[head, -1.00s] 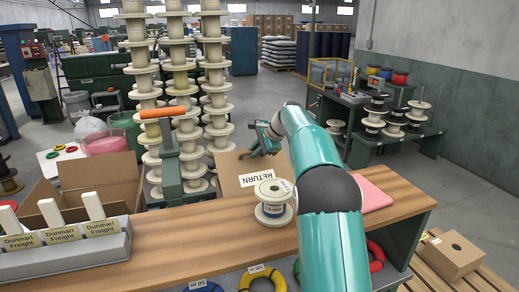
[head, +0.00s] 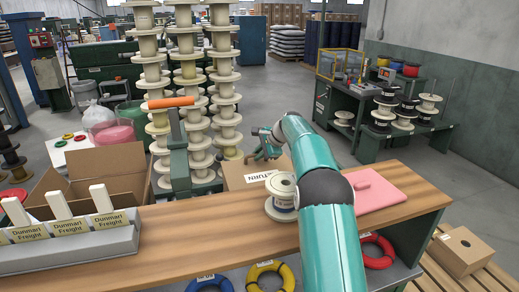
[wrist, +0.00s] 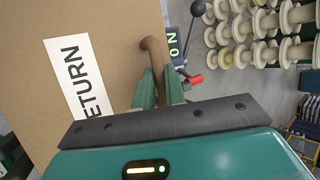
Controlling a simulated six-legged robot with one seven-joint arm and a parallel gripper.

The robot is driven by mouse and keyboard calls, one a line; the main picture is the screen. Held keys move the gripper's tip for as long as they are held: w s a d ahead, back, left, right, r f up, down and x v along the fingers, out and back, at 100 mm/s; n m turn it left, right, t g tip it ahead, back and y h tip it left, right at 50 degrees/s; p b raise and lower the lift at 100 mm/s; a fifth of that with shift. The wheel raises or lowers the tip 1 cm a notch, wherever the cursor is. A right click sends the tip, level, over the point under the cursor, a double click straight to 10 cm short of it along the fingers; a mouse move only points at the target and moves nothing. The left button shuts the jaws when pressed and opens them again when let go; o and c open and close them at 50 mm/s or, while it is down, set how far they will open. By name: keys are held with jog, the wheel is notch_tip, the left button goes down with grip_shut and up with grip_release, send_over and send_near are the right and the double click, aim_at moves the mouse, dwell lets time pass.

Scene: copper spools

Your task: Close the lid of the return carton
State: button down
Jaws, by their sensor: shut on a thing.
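The return carton's brown lid (wrist: 70,110) fills the left of the wrist view, with a white RETURN label on it. In the head view, the cardboard lid (head: 238,176) shows behind the workbench, its label strongly foreshortened. A brown rod-like handle (wrist: 151,50) at the lid's edge runs between my fingers. My gripper (wrist: 159,88) is shut on this handle. My gripper also shows in the head view (head: 264,153), at the lid's far edge. The bench edge and my arm hide the carton's lower part, so I cannot tell how wide the lid stands open.
A wooden workbench (head: 215,225) lies in front, with a wound spool (head: 283,197), a pink pad (head: 375,191) and a grey tray of freight cards (head: 70,250). An open cardboard box (head: 118,165) stands left. Tall spool stacks (head: 187,90) rise close behind the carton.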

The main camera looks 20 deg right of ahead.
jog(key=shift+w+f, duration=0.2)
jog(key=shift+f, duration=0.5)
jog(key=c, duration=1.5)
grip_release()
jog(key=shift+o, duration=0.2)
jog(key=shift+d+r, duration=0.1)
jog(key=v, duration=1.3)
jog(key=shift+s, duration=0.25)
jog(key=shift+d+r, duration=0.15)
